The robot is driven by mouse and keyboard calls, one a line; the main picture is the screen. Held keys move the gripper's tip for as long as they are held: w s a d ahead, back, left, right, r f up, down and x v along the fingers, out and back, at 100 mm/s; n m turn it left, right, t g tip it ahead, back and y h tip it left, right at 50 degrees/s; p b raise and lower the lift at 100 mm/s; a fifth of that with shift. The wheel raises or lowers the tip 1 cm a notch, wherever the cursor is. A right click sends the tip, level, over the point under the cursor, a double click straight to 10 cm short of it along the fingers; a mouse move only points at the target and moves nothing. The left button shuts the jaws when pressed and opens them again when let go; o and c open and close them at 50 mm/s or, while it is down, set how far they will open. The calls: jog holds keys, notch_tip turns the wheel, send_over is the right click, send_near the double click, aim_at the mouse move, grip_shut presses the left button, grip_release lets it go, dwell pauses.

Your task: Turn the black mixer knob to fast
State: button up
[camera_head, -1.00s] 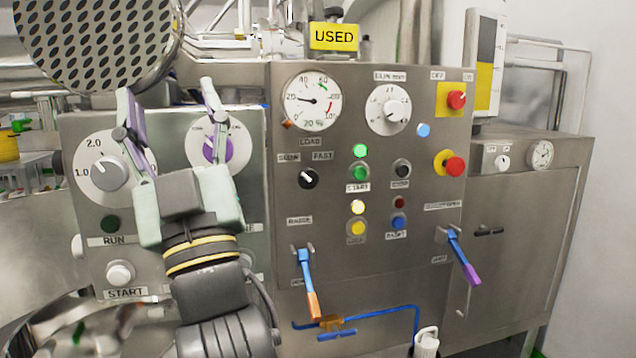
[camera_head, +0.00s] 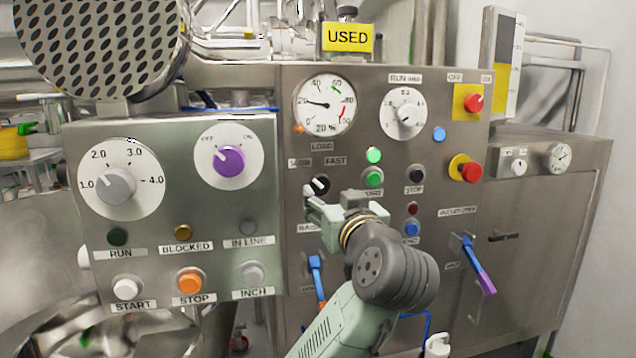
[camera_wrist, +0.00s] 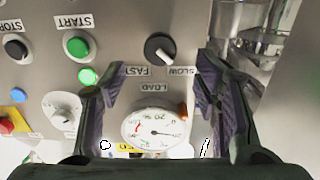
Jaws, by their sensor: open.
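The black mixer knob (camera_head: 318,185) is on the steel panel, under the SLOW and FAST labels. Its white mark points up and left, toward SLOW. In the wrist view, which is upside down, the knob (camera_wrist: 158,47) lies between the finger directions and its mark points toward the SLOW label (camera_wrist: 181,71). The FAST label (camera_wrist: 137,71) is on the other side. My gripper (camera_head: 316,205) is open and empty, just in front of and below the knob. In the wrist view my gripper's fingers (camera_wrist: 156,72) are apart, with the knob beyond their tips; no contact shows.
The green START button (camera_head: 373,177) and black STOP button (camera_head: 415,176) sit right of the knob. The load gauge (camera_head: 325,105) is above. A blue lever (camera_head: 316,275) is below. A left panel with a purple knob (camera_head: 229,161) stands close by.

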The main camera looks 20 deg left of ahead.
aim_at(321, 186)
jog(key=p+x, duration=0.2)
jog(key=x, duration=0.5)
jog(key=shift+w+a, duration=0.15)
jog(key=shift+c, duration=0.3)
jog(key=c, duration=1.1)
